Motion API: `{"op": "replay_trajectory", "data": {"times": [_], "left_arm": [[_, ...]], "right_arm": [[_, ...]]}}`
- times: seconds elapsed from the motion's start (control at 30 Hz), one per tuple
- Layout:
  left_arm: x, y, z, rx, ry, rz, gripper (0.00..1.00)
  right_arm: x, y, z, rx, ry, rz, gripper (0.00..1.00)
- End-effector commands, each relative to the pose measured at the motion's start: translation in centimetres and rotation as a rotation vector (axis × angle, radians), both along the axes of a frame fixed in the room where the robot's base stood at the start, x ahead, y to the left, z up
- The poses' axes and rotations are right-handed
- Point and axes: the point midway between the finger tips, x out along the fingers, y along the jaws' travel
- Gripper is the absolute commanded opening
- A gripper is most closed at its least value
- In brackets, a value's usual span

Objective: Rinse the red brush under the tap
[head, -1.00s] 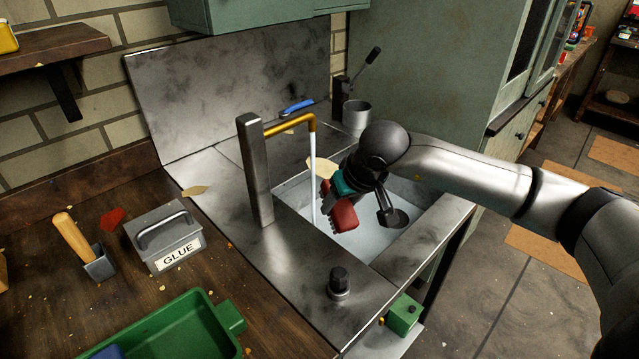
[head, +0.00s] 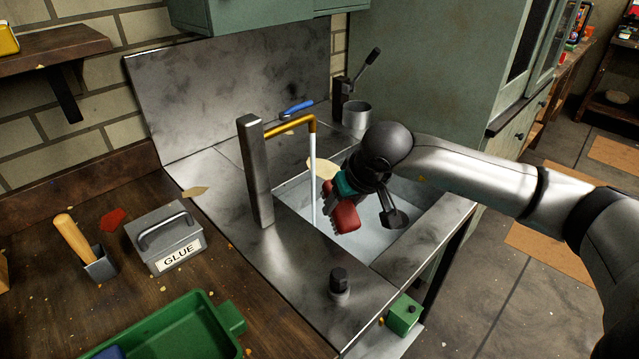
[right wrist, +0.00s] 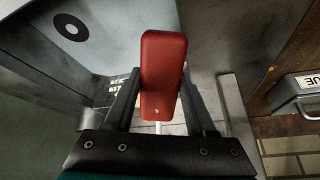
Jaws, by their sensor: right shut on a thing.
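The red brush (head: 345,213) is held over the sink basin by my right gripper (head: 352,194). In the right wrist view the red brush (right wrist: 163,65) sits between the two dark fingers of my right gripper (right wrist: 160,100), which are shut on it. The tap (head: 292,126) has a brass spout, and a white stream of water (head: 313,175) falls from it into the sink (head: 375,238). In the head view the brush is just right of the stream, with a small gap between them in the picture. My left gripper is not in view.
A grey box marked GLUE (head: 166,240), a green tray (head: 172,330) and a wooden-handled tool (head: 75,238) stand on the bench at left. A metal cup (head: 356,114) and a blue-handled item (head: 297,107) are behind the sink. A dark knob (head: 339,281) stands on the front rim.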

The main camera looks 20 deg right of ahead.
Motion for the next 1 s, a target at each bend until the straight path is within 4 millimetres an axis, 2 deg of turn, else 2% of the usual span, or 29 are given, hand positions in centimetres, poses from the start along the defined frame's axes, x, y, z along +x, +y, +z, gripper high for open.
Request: {"op": "replay_trajectory", "data": {"times": [0.5, 1.0], "left_arm": [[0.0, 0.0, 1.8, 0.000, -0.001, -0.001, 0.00], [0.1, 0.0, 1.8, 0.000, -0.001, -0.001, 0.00]], "right_arm": [[-4.0, -0.2, 3.3, -0.001, -0.001, 0.000, 0.00], [-4.4, -0.1, 3.5, 0.001, 0.000, 0.000, 0.00]]}}
